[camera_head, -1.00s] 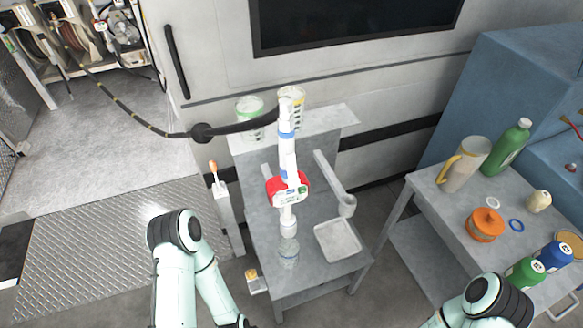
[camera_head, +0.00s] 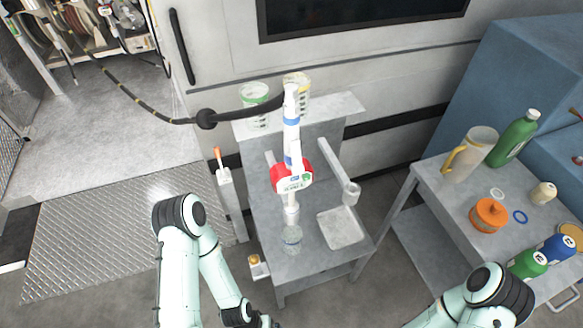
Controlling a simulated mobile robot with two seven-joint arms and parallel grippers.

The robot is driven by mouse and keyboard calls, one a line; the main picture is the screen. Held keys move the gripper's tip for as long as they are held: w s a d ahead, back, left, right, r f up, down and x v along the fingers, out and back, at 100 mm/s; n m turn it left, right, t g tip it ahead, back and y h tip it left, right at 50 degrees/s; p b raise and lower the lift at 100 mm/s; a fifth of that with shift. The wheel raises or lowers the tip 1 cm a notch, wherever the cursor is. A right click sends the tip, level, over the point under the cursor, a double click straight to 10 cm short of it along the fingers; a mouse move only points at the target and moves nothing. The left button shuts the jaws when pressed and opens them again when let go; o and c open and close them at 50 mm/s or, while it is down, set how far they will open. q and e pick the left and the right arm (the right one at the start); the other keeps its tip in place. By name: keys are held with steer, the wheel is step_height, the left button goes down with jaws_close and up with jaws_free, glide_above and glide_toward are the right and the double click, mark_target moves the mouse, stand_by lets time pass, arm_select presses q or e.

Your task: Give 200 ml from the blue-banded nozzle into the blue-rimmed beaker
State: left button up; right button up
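The blue-banded nozzle (camera_head: 292,135) hangs upright over the grey stand. It is white with blue bands and has a red-framed meter (camera_head: 292,177) with a small display, too small to read.
A green-rimmed beaker (camera_head: 254,94) and a yellow-rimmed beaker (camera_head: 304,86) stand on the back shelf. A black hose (camera_head: 160,119) runs left from the nozzle. The right table (camera_head: 459,218) holds a jug, bottles and an orange container.

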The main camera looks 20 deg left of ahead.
arm_select(q)
jaws_close()
stand_by(1.7)
